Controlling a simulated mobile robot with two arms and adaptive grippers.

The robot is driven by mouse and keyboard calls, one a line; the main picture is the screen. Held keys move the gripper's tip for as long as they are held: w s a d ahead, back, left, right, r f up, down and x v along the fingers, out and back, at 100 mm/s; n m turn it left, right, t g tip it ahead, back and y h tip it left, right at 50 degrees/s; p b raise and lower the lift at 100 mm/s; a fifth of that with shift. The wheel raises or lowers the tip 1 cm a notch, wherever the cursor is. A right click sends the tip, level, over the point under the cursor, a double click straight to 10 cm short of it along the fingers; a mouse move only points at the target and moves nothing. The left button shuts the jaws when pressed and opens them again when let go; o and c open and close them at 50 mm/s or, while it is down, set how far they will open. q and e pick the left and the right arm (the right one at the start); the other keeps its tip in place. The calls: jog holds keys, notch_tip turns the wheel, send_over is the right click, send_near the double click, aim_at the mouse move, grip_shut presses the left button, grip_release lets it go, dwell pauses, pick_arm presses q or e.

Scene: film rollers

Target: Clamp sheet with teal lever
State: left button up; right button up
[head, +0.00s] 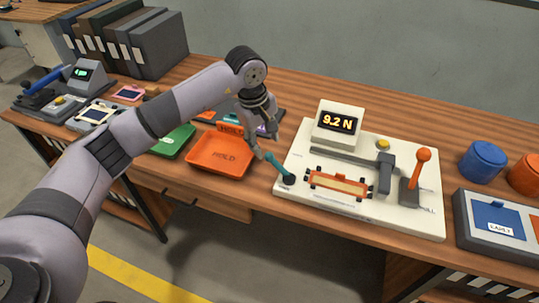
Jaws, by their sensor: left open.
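The teal lever (275,162) rises at a tilt from a dark pivot at the left end of the white test fixture (307,148). Its upper end is at my left gripper (257,148), which reaches down from above and is open. Whether the fingers touch the lever is too small to tell. A tan strip (338,183), which may be the sheet, lies in an orange-ended holder on the fixture, right of the lever. My right gripper is not in view.
An orange HOLD tray (221,154) and a green tray (175,141) lie left. A blue container (483,161) and a grey tray (467,240) stand right. Binders (128,40) stand behind.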

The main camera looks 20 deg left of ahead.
aim_at(268, 153)
pick_arm(q)
jog(key=f, duration=0.5)
jog(key=w+d+f, duration=0.1)
jog(key=f, duration=0.1)
jog(key=shift+w+f+p, duration=0.1)
jog(key=shift+f+p, duration=0.2)
jog(key=shift+c, duration=0.3)
jog(key=shift+a, duration=0.1)
grip_shut()
